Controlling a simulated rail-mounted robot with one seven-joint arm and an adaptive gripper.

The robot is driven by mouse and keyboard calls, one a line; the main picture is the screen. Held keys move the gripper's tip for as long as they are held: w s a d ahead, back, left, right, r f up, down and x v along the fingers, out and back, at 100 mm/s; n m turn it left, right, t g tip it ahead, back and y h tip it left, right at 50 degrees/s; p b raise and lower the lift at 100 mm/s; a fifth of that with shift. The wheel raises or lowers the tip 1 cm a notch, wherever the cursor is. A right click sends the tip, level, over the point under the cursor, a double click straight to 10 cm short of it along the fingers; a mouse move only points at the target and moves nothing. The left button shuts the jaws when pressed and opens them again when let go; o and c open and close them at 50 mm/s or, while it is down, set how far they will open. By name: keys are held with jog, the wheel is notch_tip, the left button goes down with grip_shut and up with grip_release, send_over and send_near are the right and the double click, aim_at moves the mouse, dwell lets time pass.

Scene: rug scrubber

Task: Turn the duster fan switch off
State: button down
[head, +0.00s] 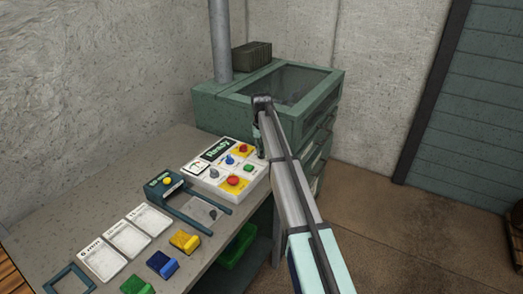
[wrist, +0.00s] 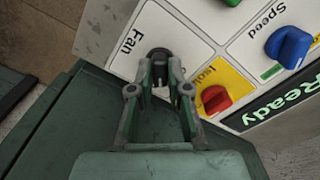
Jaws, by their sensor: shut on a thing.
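The fan switch is a small dark knob (wrist: 160,54) on a white panel section labelled "Fan" in the wrist view. My gripper (wrist: 160,70) has its two fingertips close together at this knob, shut on it. The fingers partly cover the knob, and which way it is turned cannot be told. In the head view my gripper (head: 262,148) is at the far right edge of the control panel (head: 205,182). My arm hides the fan switch there.
Close to my fingers are a red knob (wrist: 214,98) on yellow and a blue "Speed" knob (wrist: 288,46). A green glass-topped cabinet (head: 225,101) stands behind the panel. Cards and colored blocks (head: 185,241) lie on the bench.

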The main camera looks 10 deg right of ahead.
aim_at(262, 151)
jog(key=n, duration=1)
jog(key=shift+n, duration=0.3)
dwell(0.4)
jog(key=c, duration=1.1)
grip_release()
notch_tip(262, 151, up, 12)
